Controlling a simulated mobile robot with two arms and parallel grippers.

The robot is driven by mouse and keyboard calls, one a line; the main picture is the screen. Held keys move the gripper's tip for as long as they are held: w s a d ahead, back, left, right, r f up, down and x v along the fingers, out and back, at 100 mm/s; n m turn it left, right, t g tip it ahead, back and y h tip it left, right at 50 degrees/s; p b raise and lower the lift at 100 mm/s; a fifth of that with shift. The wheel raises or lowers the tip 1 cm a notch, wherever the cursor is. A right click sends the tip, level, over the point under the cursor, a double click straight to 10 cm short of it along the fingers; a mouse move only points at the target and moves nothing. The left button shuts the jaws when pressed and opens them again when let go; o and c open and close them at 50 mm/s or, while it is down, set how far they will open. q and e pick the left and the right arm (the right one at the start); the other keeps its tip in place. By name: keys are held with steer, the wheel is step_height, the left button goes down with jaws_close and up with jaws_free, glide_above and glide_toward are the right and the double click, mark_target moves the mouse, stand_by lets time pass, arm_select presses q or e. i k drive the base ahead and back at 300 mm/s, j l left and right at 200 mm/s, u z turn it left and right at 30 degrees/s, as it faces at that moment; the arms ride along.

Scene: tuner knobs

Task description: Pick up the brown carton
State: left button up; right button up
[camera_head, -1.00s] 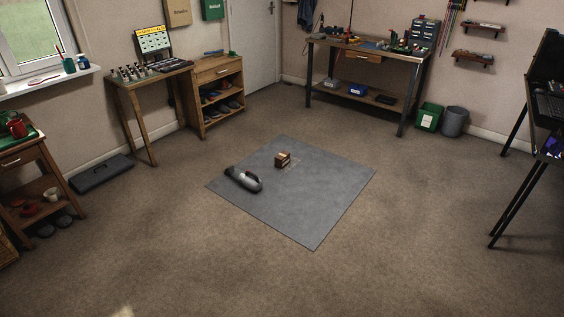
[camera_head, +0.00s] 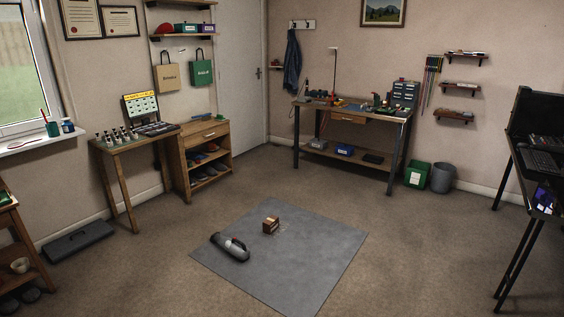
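A small brown carton (camera_head: 271,225) stands on the grey mat (camera_head: 315,250) on the floor, near the mat's back left part. Neither of my grippers shows in the head view.
A grey and black handheld vacuum (camera_head: 230,246) lies on the mat in front of the carton. A workbench (camera_head: 350,122), a green bin (camera_head: 416,175) and a grey bin (camera_head: 442,177) stand at the back. A shelf unit (camera_head: 205,160) stands back left.

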mark_target(270, 224)
steer(key=i, duration=2.8)
